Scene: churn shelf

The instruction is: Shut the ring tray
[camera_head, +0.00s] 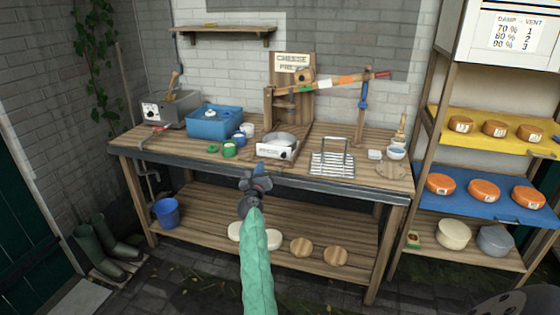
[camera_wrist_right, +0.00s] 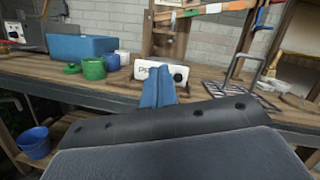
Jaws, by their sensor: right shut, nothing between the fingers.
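My right gripper (camera_head: 259,170) reaches up from the bottom middle on its green-sleeved arm, in front of the workbench's front edge. Its blue fingers (camera_wrist_right: 158,86) are together and empty. No label shows which one is the ring tray. Both trays are well to the right of my gripper and touch nothing of mine. My left gripper is not seen.
The workbench (camera_head: 350,180) carries a white hot plate (camera_head: 277,151), a blue tub (camera_head: 214,124), a wire rack (camera_head: 333,160) and a wooden cheese press (camera_head: 290,90). Boots (camera_head: 95,245) and a blue bucket (camera_head: 167,212) stand at left. Dark floor shows before the bench.

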